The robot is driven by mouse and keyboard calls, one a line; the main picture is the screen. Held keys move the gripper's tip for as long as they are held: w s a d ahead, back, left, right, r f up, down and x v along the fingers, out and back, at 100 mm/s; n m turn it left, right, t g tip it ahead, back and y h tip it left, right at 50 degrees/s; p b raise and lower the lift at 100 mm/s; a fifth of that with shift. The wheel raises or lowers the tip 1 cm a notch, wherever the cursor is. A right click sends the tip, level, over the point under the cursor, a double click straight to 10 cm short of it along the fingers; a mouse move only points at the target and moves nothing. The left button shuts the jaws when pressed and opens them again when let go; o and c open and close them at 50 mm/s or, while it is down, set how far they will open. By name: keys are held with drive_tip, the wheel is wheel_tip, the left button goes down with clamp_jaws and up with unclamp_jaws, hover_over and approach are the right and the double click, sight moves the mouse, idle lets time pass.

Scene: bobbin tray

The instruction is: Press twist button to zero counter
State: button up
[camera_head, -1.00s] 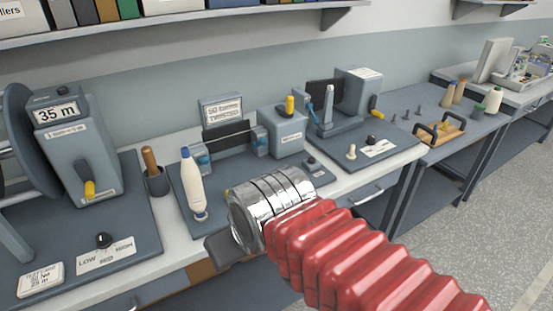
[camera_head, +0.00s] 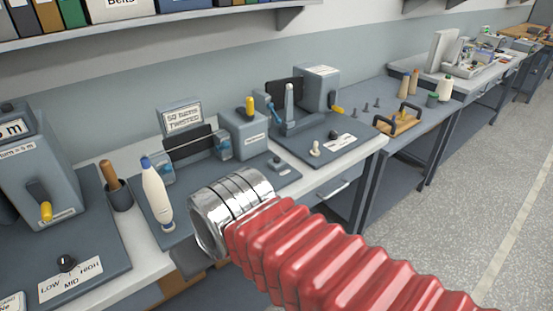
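The twist tester is a grey unit (camera_head: 247,134) with a yellow-tipped handle, standing on a dark base plate in the middle of the bench. A sign (camera_head: 183,119) that appears to mention twisted turns stands behind it. A small grey box with a button-like top (camera_head: 278,164) sits on the front right of that plate; I cannot tell for sure that it is the twist button. My gripper (camera_head: 190,262) is mostly hidden behind my silver wrist, with only a dark part showing at lower left, in front of the bench edge. Its opening cannot be seen.
A white bobbin (camera_head: 157,195) with a blue tip stands left of the tester, near a wooden-handled tool in a dark cup (camera_head: 118,195). A reel unit (camera_head: 43,170) is at the left. Another grey device (camera_head: 318,88) stands right. Open floor (camera_head: 480,180) lies right.

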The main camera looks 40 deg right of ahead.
clamp_jaws()
idle(1.4)
